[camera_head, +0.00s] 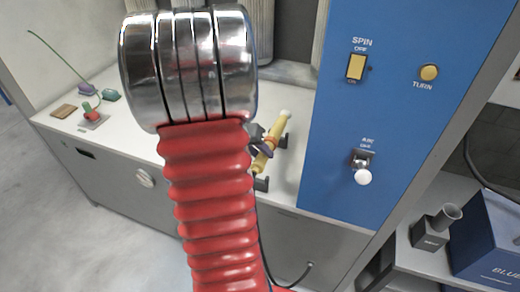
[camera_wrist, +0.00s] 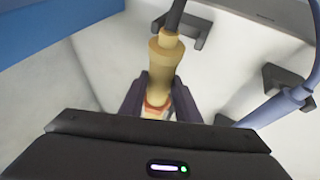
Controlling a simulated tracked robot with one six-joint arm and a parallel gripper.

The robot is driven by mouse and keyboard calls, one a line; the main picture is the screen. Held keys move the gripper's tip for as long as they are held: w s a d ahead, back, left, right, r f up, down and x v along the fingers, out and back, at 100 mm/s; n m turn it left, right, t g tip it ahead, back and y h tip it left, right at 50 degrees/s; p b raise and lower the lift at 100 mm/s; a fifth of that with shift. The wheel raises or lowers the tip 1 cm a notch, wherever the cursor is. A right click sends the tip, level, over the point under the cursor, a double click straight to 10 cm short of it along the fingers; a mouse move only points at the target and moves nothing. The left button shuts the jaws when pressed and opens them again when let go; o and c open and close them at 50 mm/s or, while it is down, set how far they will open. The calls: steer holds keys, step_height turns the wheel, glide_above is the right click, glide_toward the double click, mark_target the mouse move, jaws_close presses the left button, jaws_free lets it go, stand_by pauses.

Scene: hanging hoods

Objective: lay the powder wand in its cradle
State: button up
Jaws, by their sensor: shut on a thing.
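The powder wand, cream-yellow (camera_head: 269,150), is held slantwise over the white counter. In the wrist view its flared body (camera_wrist: 165,62) points up the picture, with a dark cable at its end. My gripper (camera_wrist: 160,100) is shut on it at an orange-red band; in the head view my gripper (camera_head: 259,141) is partly hidden by my arm.
A blue panel (camera_head: 335,125) with switches rises close on the right. A second dark bracket (camera_wrist: 283,78) and a blue curved piece (camera_wrist: 280,108) show right in the wrist view.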

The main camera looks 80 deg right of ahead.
steer(key=shift+f, duration=1.55)
steer(key=o, duration=1.2)
steer(key=shift+a, duration=0.1)
steer(key=v, duration=1.3)
steer(key=shift+w+a+r, duration=0.1)
steer(key=shift+w+r, duration=0.05)
steer(key=shift+r, duration=0.15)
